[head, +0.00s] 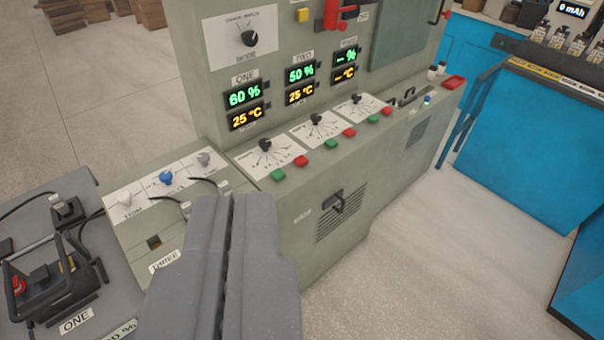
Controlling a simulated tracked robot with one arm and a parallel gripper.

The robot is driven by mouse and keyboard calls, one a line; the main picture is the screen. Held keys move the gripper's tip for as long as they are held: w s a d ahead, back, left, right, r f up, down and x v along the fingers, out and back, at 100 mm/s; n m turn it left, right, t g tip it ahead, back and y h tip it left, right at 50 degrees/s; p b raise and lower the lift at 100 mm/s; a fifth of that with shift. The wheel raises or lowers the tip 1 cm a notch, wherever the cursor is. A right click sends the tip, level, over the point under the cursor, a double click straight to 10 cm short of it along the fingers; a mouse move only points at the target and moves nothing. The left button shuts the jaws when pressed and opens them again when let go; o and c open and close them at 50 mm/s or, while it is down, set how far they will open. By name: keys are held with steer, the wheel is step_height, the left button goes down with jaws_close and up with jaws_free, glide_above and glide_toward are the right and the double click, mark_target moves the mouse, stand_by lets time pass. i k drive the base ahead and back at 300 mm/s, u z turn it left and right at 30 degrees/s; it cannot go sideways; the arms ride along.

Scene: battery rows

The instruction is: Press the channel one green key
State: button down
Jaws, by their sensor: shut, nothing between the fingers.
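The channel one green key (278,174) is a small green block on the sloped ledge of the grey-green charger cabinet (345,225), below the first dial (265,146). A red key (301,161) sits just to its right. The channel one display (247,94) above reads 60 % and 25 °C. My gripper (232,198) is shut and empty, with its grey fingers rising from the bottom edge. Its tips appear below and left of the green key in the picture, apart from it. I cannot tell the depth between them.
Two more dials with green (334,146) and red keys lie further right on the ledge. A lower box with white and blue knobs (165,178) stands left. A battery unit marked ONE (50,290) is at bottom left. Blue cabinets (520,150) stand right; floor between is clear.

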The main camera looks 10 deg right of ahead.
mark_target(277, 175)
steer(key=z, duration=0.1)
steer(key=i, duration=1)
steer(key=u, duration=0.05)
